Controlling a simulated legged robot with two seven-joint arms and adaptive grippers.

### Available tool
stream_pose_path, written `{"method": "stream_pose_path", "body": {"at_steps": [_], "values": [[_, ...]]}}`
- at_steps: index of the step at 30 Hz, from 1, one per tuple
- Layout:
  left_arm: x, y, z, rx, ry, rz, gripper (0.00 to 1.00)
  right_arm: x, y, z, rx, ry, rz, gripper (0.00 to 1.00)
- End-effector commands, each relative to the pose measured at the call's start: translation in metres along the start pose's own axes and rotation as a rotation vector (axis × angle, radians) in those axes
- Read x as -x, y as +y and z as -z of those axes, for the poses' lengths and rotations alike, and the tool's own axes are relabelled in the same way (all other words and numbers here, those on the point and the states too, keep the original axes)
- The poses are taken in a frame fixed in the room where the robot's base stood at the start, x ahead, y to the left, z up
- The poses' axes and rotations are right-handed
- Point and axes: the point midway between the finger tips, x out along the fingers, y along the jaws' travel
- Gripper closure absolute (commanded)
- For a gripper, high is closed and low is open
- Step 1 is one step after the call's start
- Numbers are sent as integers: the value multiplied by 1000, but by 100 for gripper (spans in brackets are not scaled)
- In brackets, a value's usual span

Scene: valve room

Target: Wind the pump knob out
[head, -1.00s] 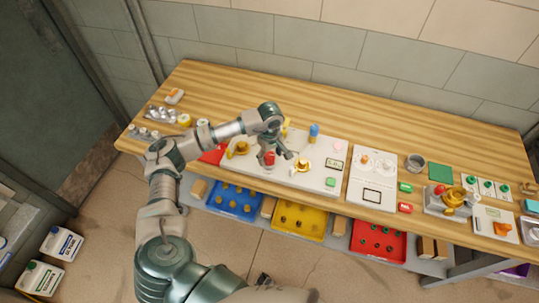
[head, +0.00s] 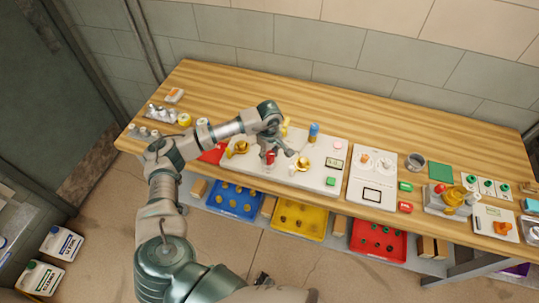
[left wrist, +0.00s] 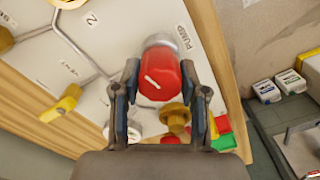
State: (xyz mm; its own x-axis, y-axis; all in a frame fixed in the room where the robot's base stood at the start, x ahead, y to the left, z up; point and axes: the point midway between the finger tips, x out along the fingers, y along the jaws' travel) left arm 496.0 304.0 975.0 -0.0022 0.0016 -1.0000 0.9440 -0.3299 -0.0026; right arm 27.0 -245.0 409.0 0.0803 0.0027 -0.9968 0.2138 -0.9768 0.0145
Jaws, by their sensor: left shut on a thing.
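The pump knob (left wrist: 160,76) is red with a white line mark on its top and a grey metal collar behind it. It stands on the white panel (left wrist: 110,38) beside the printed word PUMP. In the left wrist view my left gripper (left wrist: 162,84) has one finger on each side of the knob and is shut on it. In the head view the knob (head: 270,157) is a small red spot under my left gripper (head: 273,151), partly hidden by it. My right gripper is in neither view.
Brass valves (head: 303,163) and a blue-topped part (head: 314,130) stand on the panel close to my gripper. Blue (head: 235,200), yellow (head: 299,219) and red (head: 379,240) bins sit below the bench front. The wooden bench top (head: 360,137) behind the panel is clear.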

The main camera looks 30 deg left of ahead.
Motion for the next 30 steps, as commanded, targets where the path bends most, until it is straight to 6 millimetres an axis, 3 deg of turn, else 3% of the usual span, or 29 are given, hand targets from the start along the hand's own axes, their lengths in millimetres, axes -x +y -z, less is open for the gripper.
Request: {"method": "stream_pose_path", "body": {"at_steps": [30], "values": [[1, 1, 2, 916, 0, -7, 92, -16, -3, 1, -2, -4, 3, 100]]}}
